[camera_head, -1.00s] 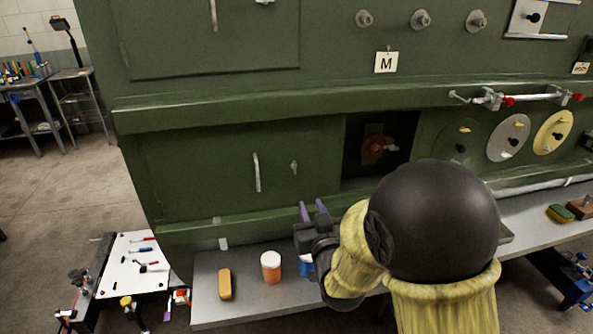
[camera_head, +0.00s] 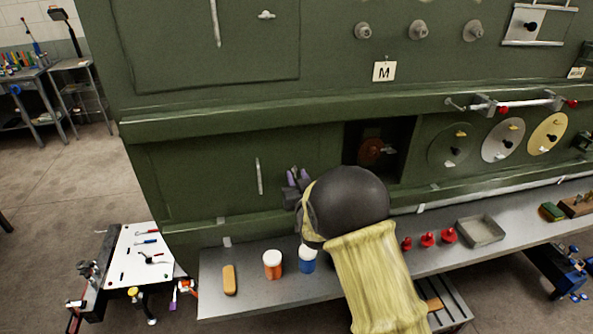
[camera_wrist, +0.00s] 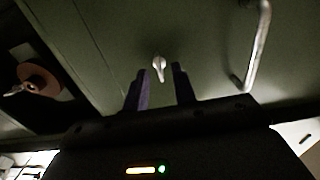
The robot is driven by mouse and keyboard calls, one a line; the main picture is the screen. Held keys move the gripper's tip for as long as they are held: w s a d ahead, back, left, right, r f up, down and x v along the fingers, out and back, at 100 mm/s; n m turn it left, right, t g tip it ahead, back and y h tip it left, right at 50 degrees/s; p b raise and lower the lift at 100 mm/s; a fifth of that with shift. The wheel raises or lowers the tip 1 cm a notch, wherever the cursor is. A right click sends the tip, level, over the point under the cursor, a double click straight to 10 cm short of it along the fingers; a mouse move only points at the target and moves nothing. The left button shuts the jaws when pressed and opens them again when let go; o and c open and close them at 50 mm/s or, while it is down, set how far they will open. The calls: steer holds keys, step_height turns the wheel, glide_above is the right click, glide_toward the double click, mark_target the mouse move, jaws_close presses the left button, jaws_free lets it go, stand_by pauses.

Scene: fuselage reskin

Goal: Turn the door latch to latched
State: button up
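The door latch (camera_wrist: 159,66) is a small silvery turn-piece on the green lower door (camera_head: 215,180). In the wrist view its narrow end points down the picture. My gripper (camera_wrist: 160,78) is open, with one purple-grey finger on each side of the latch and visible gaps. I cannot tell how far the fingertips are from the door. In the head view my gripper (camera_head: 297,178) is in front of the latch and hides it. The door's bar handle (camera_head: 259,176) is just left of the gripper; it also shows in the wrist view (camera_wrist: 258,50).
An open bay with a red-brown disc (camera_head: 371,150) is right of the door.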

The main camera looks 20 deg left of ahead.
steer(key=shift+w+a, duration=0.2)
steer(key=shift+w, duration=0.2)
jaws_close()
steer(key=shift+b, duration=0.55)
steer(key=shift+d+f+m+b, duration=0.1)
steer(key=shift+m+b, duration=4.4)
steer(key=shift+b, duration=2.15)
steer(key=shift+d+m+b, duration=0.1)
steer(key=shift+m+b, duration=4.4)
steer(key=shift+b, duration=2.15)
